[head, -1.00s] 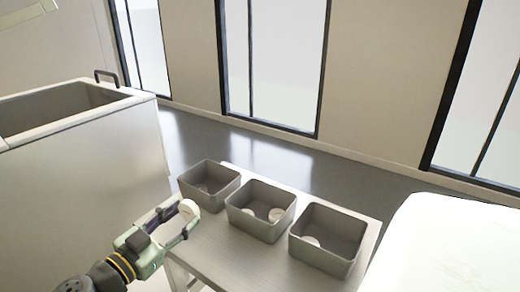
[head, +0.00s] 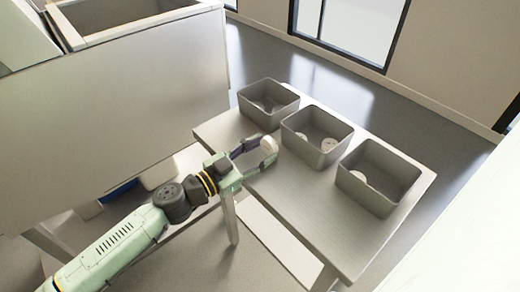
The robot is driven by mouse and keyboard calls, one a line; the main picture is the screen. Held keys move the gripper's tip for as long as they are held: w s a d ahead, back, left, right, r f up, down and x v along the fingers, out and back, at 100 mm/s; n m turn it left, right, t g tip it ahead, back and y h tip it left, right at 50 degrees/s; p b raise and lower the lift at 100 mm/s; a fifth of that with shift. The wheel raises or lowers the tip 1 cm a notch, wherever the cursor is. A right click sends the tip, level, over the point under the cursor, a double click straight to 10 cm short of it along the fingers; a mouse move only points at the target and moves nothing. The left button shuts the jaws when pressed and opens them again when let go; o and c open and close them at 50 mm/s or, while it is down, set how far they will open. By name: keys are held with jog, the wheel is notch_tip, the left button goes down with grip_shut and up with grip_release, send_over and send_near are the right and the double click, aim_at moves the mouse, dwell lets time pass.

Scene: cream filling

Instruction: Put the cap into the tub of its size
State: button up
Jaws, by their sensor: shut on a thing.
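My gripper (head: 262,151) is shut on a white round cap (head: 268,144). It holds the cap near the left edge of the table, in front of the tubs. Three grey tubs stand in a row on the table: the left tub (head: 247,109), the middle tub (head: 301,149) and the right tub (head: 348,188). Each has white round caps inside; the middle one shows a cap (head: 328,144) by its right wall, and the right one shows a cap (head: 358,176). The caps are too small to compare in size.
The tubs stand on a light grey table (head: 305,212) with bare surface in front of them. A large pale cabinet with an open top (head: 140,110) stands to the left. A white surface fills the right edge. Tall windows line the back wall.

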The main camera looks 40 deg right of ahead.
jog(key=shift+f, duration=0.15)
jog(key=shift+f+b, duration=0.15)
jog(key=shift+b, duration=0.15)
jog(key=o, duration=0.8)
jog(key=shift+o, duration=0.2)
jog(key=shift+r+p, duration=0.35)
jog(key=a+b, duration=0.3)
jog(key=a, duration=0.9)
jog(key=shift+s+f, duration=0.2)
